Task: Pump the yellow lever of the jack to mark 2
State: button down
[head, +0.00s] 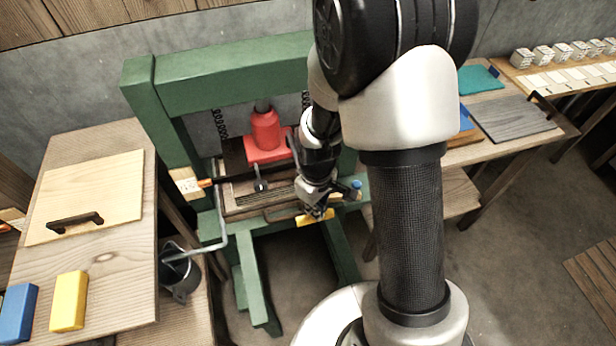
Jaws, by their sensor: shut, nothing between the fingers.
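The red jack (266,132) stands upright in the green press frame (225,75). The yellow lever (313,219) shows as a short yellow piece at the front of the press, partly hidden by my gripper. My gripper (319,212) points down, shut and empty, right over or against the yellow lever; I cannot tell if they touch. A pale marked plate (186,182) with an orange pointer (205,183) is on the left post; its marks are too small to read. My arm hides the right part of the frame.
A grey bent bar (224,238) sticks out at the press's left front, above a dark bucket (180,273). The left wooden table (110,262) holds a handled board and blue and yellow blocks. A right bench (493,151) holds a grey board.

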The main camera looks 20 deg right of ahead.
notch_tip(320, 180, down, 2)
jog(key=shift+s+f+b, duration=0.1)
jog(key=shift+f+b, duration=0.1)
jog(key=shift+b, duration=0.5)
notch_tip(320, 180, up, 14)
jog(key=p, duration=1.1)
jog(key=shift+f, duration=0.15)
notch_tip(320, 180, down, 14)
jog(key=b, duration=1.1)
notch_tip(320, 180, up, 14)
jog(key=p, duration=1.1)
